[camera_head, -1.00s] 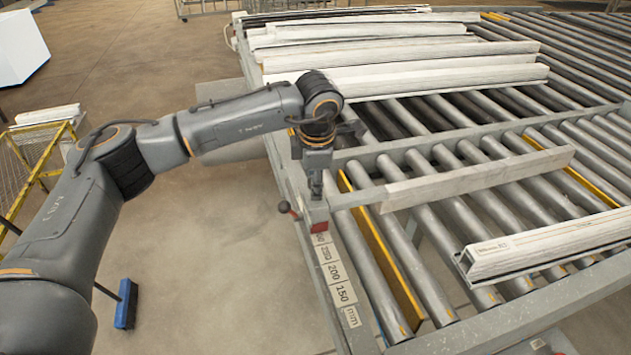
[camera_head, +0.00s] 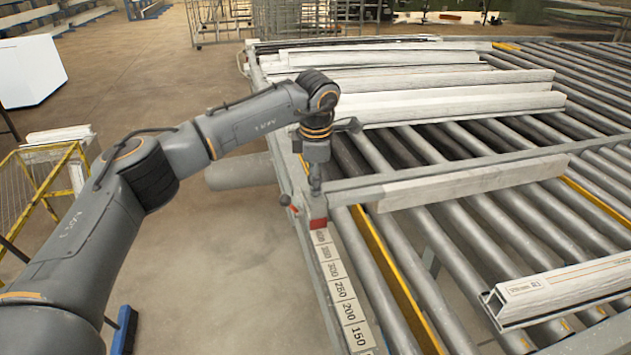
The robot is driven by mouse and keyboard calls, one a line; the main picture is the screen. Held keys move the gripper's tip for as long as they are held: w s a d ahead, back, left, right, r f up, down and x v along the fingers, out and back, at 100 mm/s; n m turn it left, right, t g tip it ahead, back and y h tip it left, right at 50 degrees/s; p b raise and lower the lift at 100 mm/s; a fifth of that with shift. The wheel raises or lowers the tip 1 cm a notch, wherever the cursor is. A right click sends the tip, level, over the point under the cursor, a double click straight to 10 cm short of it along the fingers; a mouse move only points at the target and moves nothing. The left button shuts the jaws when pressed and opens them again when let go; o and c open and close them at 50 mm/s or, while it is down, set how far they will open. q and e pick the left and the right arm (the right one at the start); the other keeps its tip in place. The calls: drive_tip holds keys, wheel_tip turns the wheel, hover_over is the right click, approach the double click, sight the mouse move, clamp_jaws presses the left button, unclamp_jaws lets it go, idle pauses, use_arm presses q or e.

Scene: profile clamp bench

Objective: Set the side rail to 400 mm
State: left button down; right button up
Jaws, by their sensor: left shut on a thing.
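The side rail (camera_head: 470,184) is a pale-faced bar on a grey cross beam, lying across the rollers. My right gripper is out of view.
A white profile (camera_head: 560,290) lies on the rollers at the right. Several long white profiles (camera_head: 450,105) lie beyond the rail. A yellow strip (camera_head: 385,270) runs along the rollers' left side.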

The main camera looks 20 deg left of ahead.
use_arm(q)
drive_tip(key=shift+w+a+r, duration=0.1)
drive_tip(key=shift+w+r, duration=0.1)
drive_tip(key=shift+r, duration=0.2)
drive_tip(key=c, duration=1)
unclamp_jaws()
drive_tip(key=shift+a+f, duration=0.1)
drive_tip(key=shift+f, duration=0.15)
drive_tip(key=r, duration=0.4)
drive_tip(key=s+r, duration=0.1)
drive_tip(key=r, duration=0.3)
drive_tip(key=s+r, duration=0.1)
drive_tip(key=r, duration=0.2)
drive_tip(key=shift+d+r, duration=0.4)
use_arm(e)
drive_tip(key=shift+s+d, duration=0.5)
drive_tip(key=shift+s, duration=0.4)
use_arm(q)
drive_tip(key=shift+f, duration=0.1)
